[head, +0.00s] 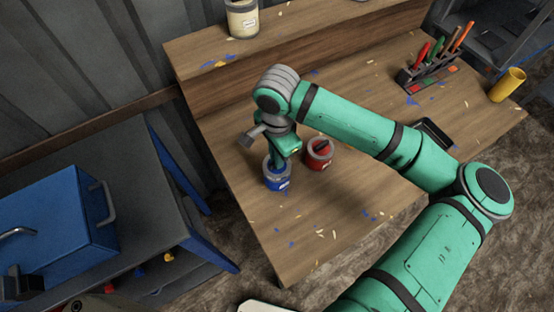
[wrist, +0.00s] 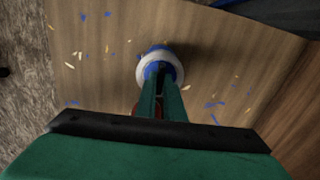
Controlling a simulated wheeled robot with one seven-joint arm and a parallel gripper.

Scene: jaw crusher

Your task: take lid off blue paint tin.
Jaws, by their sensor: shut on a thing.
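The blue paint tin (head: 277,182) stands upright on the wooden bench, near its left edge. My gripper (head: 279,160) points down over the top of the tin, with its fingers shut at the middle of the lid. In the wrist view my gripper (wrist: 160,80) reaches the centre of the tin's round top, where a pale ring (wrist: 172,55) surrounds blue. The fingers hide the part of the lid that they hold. I cannot tell whether the lid is seated or slightly raised.
A red tin (head: 319,154) stands close to the right of the blue one. A rack of coloured-handled tools (head: 430,75) and a yellow cup (head: 507,85) are at the bench's right. A pale tin (head: 242,20) sits on the back shelf. A blue toolbox (head: 55,225) is at left.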

